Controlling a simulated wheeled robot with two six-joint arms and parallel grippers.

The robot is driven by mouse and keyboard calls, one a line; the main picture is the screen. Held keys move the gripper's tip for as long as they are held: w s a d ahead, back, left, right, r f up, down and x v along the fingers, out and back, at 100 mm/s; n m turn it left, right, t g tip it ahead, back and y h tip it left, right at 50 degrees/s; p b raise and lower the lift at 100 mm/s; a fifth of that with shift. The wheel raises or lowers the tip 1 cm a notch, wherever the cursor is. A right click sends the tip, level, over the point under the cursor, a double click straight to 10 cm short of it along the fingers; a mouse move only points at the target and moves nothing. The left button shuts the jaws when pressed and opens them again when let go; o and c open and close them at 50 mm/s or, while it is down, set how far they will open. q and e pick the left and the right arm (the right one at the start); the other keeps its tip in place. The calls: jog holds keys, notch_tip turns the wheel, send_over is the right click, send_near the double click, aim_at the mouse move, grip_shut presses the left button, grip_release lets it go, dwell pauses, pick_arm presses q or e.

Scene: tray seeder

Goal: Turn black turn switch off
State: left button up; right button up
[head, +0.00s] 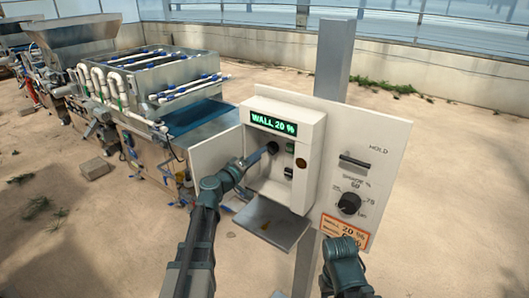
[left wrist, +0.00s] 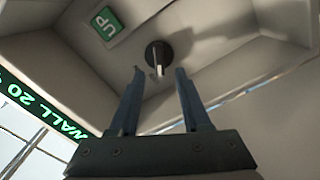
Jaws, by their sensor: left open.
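The black turn switch (left wrist: 155,50) is a round black knob with a pale pointer, on the inside back wall of the open white control box (head: 318,135). In the head view the switch (head: 273,147) sits at the tip of my left gripper (head: 265,151), partly hidden by it. In the left wrist view my left gripper (left wrist: 159,72) is open. Its two fingertips lie either side of the switch's pointer in the picture; I cannot tell whether they touch it. My right arm (head: 345,262) is low at the right; its fingertips do not show clearly.
A green display (head: 273,124) reads WALL 20 %. A green UP label (left wrist: 107,24) is beside the switch. The box door (head: 215,160) hangs open at left, with a grey shelf (head: 271,222) below. A panel at right carries a black dial (head: 349,203) and slot.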

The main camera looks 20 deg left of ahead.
pick_arm(q)
jog(key=v, duration=0.9)
jog(key=s+d+f+m+g+h, duration=0.1)
jog(key=s+d+f+m+g, duration=0.25)
jog(key=d, duration=0.35)
jog(key=s+d+f+m+g+h, duration=0.1)
jog(key=s+d+f+m+g, duration=0.1)
jog(key=d+f+g, duration=0.4)
jog(key=s+d+f+m+g+h, duration=0.1)
jog(key=s+d+f+m, duration=0.2)
jog(key=d, duration=0.6)
jog(key=s+f+m+g+y, duration=0.1)
jog(key=s+f+g+y, duration=0.2)
jog(key=s, duration=0.4)
jog(key=s+f+m+g+y, duration=0.2)
jog(key=s+f+g+y, duration=0.2)
jog(key=s+f+y, duration=0.2)
jog(key=s+y, duration=0.1)
jog(key=s, duration=0.1)
jog(key=shift+s+f+y, duration=0.15)
jog(key=shift+s+y, duration=0.1)
jog(key=shift+y, duration=0.05)
jog(key=shift+a+m, duration=0.1)
jog(key=shift+m, duration=0.15)
